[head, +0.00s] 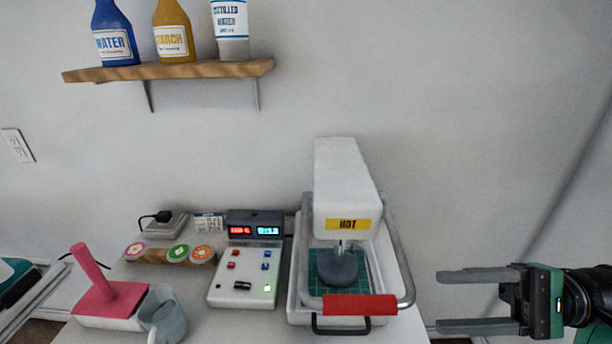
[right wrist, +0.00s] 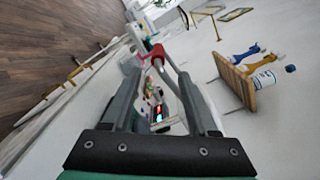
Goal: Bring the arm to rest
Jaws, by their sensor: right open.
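My right gripper (head: 478,301) is at the lower right of the head view, to the right of the heat press and beyond the table's right edge. Its two grey fingers are apart with nothing between them. In the right wrist view the open fingers (right wrist: 158,100) frame the press's red handle and the control box in the distance. My left gripper does not show in the head view. The white heat press (head: 342,175) has a yellow HOT label. Its red handle (head: 360,305) is at the front, with a dark round pad above a green mat.
A control box (head: 243,285) with lit displays stands left of the press. A pink-handled tool (head: 92,270) and a grey-blue cup (head: 165,315) are at the front left. A wooden shelf (head: 170,71) with bottles is on the wall. The space around my right gripper looks clear.

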